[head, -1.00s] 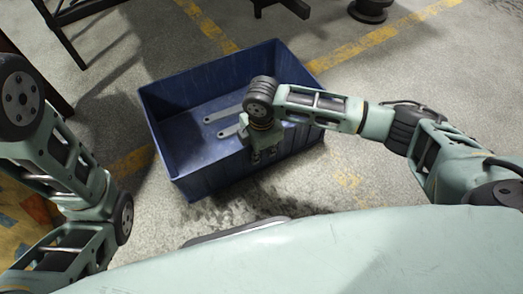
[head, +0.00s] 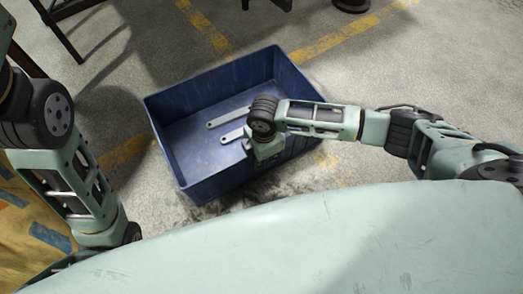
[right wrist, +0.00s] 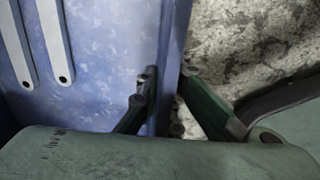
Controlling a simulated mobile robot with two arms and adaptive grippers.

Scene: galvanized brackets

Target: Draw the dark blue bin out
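The dark blue bin (head: 215,187) is an open rectangular box on the concrete floor in front of me, with two flat grey brackets (head: 229,116) lying inside. My right gripper (head: 262,163) is at its near wall, toward the right. In the right wrist view, one finger of the gripper (right wrist: 166,82) is inside the bin (right wrist: 105,60) and the other outside, closed on the wall between them. Parts of the fingers are dark and hard to make out. My left arm shows at the left, but its gripper is out of view.
Yellow lines (head: 350,32) cross the floor. A dark metal frame (head: 73,12) stands at the back left, and a dark round base (head: 351,4) at the top edge. A worn yellow surface (head: 30,225) lies at the left. Floor around the bin looks clear.

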